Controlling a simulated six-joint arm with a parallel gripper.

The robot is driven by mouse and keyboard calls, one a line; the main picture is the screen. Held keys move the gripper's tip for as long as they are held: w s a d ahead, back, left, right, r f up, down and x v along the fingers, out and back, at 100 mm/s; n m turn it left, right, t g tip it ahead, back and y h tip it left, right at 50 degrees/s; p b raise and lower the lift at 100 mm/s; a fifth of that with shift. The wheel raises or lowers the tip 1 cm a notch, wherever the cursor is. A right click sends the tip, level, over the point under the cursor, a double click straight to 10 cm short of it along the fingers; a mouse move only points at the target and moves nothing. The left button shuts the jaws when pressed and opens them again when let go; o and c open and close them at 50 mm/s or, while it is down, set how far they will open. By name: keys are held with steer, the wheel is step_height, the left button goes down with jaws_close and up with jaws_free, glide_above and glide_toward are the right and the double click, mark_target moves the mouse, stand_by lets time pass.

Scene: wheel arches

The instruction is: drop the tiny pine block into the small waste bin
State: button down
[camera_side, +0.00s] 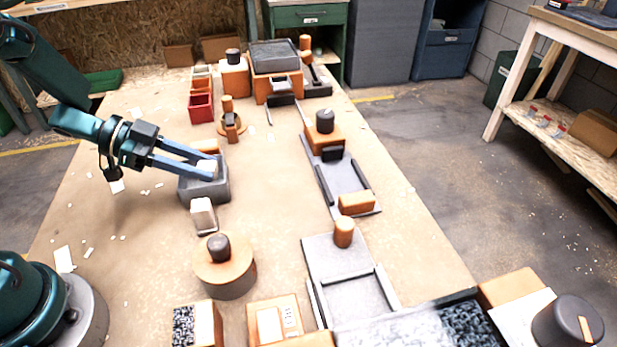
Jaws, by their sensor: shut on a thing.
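My gripper (205,168) reaches in from the left, its two blue fingers shut on a small pale block, the pine block (208,164). The block sits at the fingertips, partly covered by them. The small waste bin appears to be the grey open box (212,190) on the table, below the fingertips. The fingers and block overlap its upper part in this view, so its inside is mostly hidden. I cannot tell exactly how high the block is above the rim.
A white-topped block (203,214) stands just in front of the grey box. A round wooden piece with a dark knob (225,268) is nearer. Red bins (201,105) stand behind, and grey rail fixtures (343,180) to the right. Paper scraps lie at left.

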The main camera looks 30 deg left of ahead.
steer(key=shift+c, duration=2.3)
jaws_free()
